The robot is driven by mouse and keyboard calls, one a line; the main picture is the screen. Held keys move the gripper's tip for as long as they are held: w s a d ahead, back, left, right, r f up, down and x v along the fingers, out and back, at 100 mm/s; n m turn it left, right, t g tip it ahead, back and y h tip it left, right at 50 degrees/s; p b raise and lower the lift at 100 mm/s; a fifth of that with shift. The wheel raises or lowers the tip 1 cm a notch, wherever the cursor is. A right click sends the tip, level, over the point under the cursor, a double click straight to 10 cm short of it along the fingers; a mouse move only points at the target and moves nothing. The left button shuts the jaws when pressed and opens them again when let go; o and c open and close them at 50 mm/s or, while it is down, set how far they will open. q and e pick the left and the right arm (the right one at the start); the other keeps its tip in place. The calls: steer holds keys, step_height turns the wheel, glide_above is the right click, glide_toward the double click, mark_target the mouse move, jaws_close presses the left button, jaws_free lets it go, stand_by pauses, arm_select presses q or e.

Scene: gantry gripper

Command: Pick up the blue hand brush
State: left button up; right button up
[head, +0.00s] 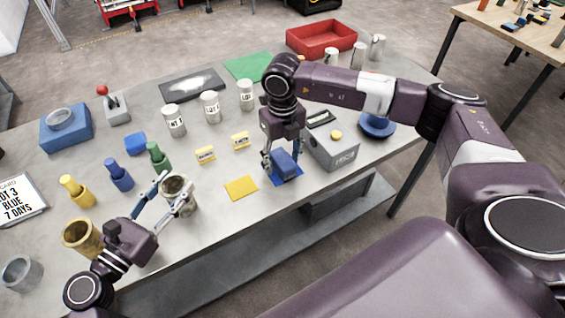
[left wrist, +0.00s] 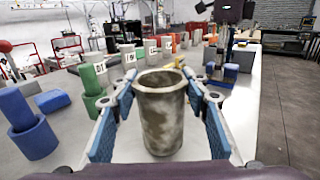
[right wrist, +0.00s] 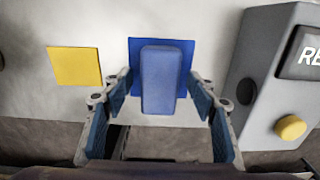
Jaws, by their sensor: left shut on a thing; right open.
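A blue oblong block (right wrist: 158,80), the only thing near my right gripper that could be the blue hand brush, lies on a blue square (right wrist: 185,47); no bristles show. In the head view the blue block (head: 285,163) is partly hidden by my right gripper (head: 283,157). That gripper is open, with one finger on each side of the block's near end in the right wrist view. My left gripper (head: 176,189) is shut on a mottled grey-brown cup (head: 178,186). The cup (left wrist: 162,115) is upright between its fingers in the left wrist view.
A grey box (head: 338,150) with a yellow button stands close right of my right gripper. A yellow square (head: 241,188) lies to its left. Labelled cans (head: 211,107), coloured bottle-like pieces (head: 119,175) and another blue block (head: 135,143) occupy the table. A red tray (head: 321,38) is at the back.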

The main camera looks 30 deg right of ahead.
mark_target(282, 158)
steer(key=shift+f, duration=0.2)
stand_by(0.6)
steer(key=shift+c, duration=0.7)
steer(key=c, duration=1.3)
steer(key=shift+o, duration=0.2)
step_height(282, 158, up, 11)
steer(key=shift+f, duration=0.2)
steer(key=o, duration=0.6)
steer(key=c, duration=0.3)
